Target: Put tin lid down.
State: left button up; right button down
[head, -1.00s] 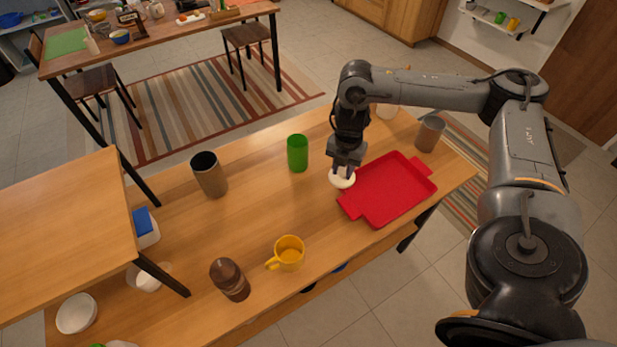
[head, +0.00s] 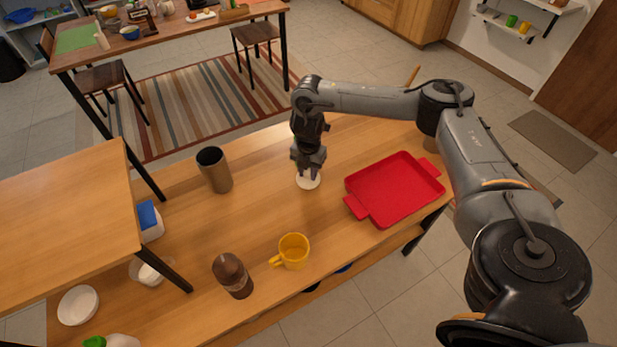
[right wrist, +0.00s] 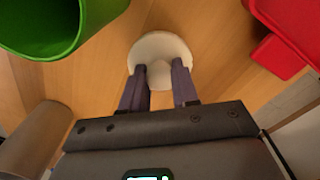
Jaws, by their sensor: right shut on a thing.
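The white round tin lid (head: 308,183) is below my right gripper (head: 309,173) in the head view. In the right wrist view the lid (right wrist: 160,48) lies between my fingertips (right wrist: 160,80), which are shut on its central knob. The lid is over the wooden table, left of the red tray and apart from it. It looks close to the tabletop, but I cannot tell whether it touches. My left gripper is not in view.
The red tray (head: 394,190) lies to the right. A green cup (right wrist: 45,25) is close to the lid in the wrist view; my arm hides it in the head view. A metal tumbler (head: 215,170), yellow mug (head: 294,252) and brown shaker (head: 233,276) stand left and in front.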

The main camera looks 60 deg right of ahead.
aim_at(308, 179)
notch_tip(308, 179, down, 3)
jog(key=shift+f, duration=0.3)
jog(key=shift+f, duration=0.45)
jog(key=c, duration=0.8)
grip_release()
jog(key=shift+c, duration=0.2)
jog(key=shift+r, duration=0.15)
